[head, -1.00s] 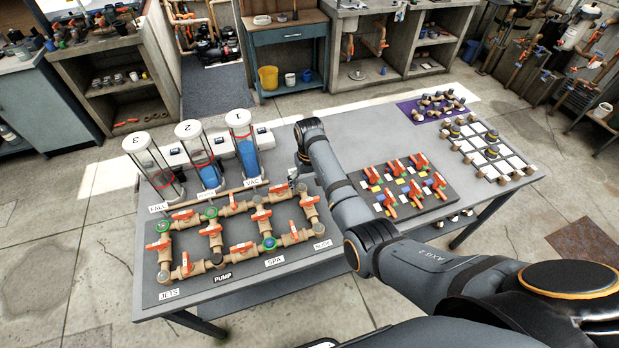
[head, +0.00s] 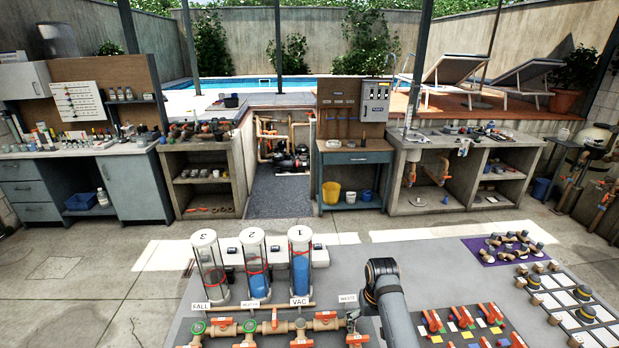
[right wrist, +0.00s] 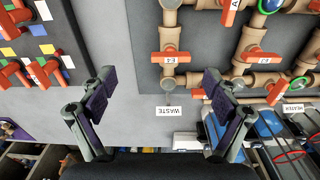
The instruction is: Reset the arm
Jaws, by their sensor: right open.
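My right arm (head: 388,300) reaches over the grey table (head: 450,262) from the bottom of the head view. My right gripper (head: 353,322) is small and partly hidden there, just below the WASTE label. In the right wrist view, the right gripper (right wrist: 157,82) has its two fingers wide apart with nothing between them. The pipe board with red-handled valves (right wrist: 171,55) and the WASTE label (right wrist: 170,111) lie beyond the fingers. My left gripper is in neither view.
Three clear cylinders (head: 252,262) stand behind the pipe board. A dark board with red valves (head: 462,318) lies right of my arm. A purple mat with fittings (head: 484,257) and a white-tiled board (head: 555,304) lie farther right. Bare table lies behind my arm.

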